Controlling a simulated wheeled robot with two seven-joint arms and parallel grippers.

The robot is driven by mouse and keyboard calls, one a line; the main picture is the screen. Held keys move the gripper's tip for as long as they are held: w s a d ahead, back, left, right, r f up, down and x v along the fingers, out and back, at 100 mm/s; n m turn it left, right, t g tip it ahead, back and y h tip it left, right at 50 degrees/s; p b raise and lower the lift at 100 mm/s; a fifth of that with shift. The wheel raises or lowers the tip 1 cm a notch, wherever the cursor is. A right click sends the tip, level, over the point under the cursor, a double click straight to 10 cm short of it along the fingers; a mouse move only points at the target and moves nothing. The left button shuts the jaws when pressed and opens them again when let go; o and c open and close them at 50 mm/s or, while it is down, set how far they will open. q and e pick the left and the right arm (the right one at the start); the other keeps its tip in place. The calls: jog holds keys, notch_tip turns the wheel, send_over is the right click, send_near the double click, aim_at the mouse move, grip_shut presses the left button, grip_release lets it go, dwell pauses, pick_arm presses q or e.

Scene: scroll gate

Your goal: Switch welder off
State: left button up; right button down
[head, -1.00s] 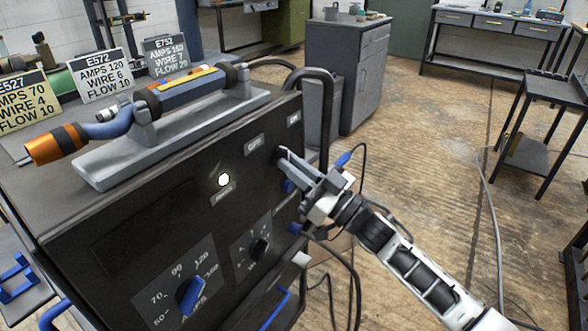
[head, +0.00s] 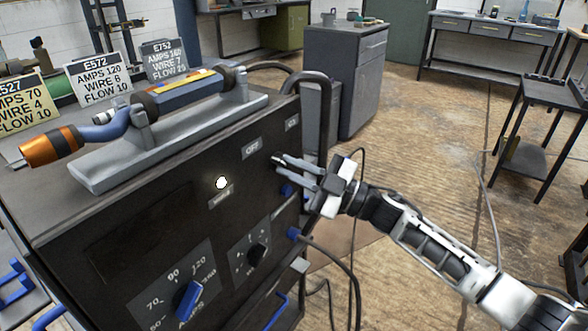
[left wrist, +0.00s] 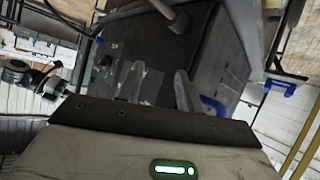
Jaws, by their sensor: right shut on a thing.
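The welder (head: 120,235) is a dark box with a sloped front panel. An OFF label (head: 252,148) and an ON label (head: 292,124) sit near the panel's upper right. A round lamp (head: 221,182) glows white below the OFF label. My right gripper (head: 279,164) has its fingertips at the panel between the two labels, shut on a small dark switch lever (head: 276,158) that the fingers mostly hide. My left gripper is out of the head view. In the left wrist view its fingers (left wrist: 158,88) stand apart with nothing seen between them.
A blue amps knob (head: 188,298) and a smaller black knob (head: 257,252) are lower on the panel. A torch (head: 185,92) rests in a grey holder on top, before several setting cards. A dark cable hangs beside my right arm.

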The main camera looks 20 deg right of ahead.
dwell(0.5)
jog(key=c, duration=1.5)
grip_release()
jog(key=shift+o, duration=0.2)
jog(key=v, duration=1.6)
jog(key=shift+b, duration=0.45)
jog(key=shift+f, duration=0.1)
